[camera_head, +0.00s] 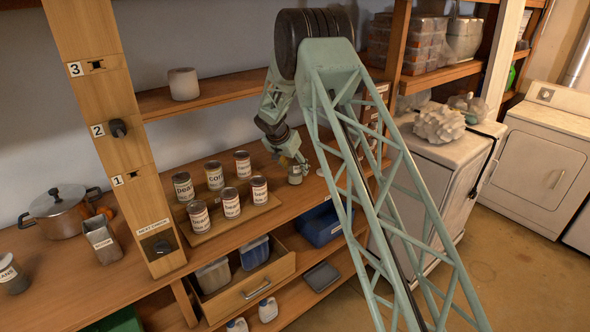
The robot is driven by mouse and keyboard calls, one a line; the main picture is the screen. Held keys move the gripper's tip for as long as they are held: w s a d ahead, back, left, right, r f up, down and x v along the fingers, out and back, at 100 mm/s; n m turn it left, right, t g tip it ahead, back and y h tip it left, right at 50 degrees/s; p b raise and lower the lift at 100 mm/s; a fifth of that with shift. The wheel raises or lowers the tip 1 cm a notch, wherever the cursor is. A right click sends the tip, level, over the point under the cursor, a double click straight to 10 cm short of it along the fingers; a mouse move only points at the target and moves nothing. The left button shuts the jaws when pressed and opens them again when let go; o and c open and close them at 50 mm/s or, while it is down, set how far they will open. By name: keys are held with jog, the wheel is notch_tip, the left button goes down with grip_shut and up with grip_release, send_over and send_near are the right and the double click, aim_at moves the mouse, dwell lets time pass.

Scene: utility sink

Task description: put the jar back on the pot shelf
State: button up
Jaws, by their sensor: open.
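My gripper (292,161) reaches down over the wooden counter, right of the labelled cans, with its fingers open. A small greyish jar (295,176) stands upright on the counter directly below the fingertips. The gap between them is too small to judge, so I cannot tell if they touch. A metal cooking pot (58,213) with a lid stands on the counter at the far left. An upper wooden shelf (225,92) holds a pale round pot (183,84) near its left end and has bare room to the right, partly hidden behind my arm.
Several labelled cans (231,202) stand on a wooden board (240,222) left of my gripper. A post (105,120) numbered 1 to 3 rises at left. An open drawer (255,287) with containers juts out below. A white cabinet (440,165) stands right.

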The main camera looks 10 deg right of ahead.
jog(key=v, duration=1.1)
jog(key=shift+b, duration=0.35)
jog(key=shift+r, duration=0.1)
dwell(0.4)
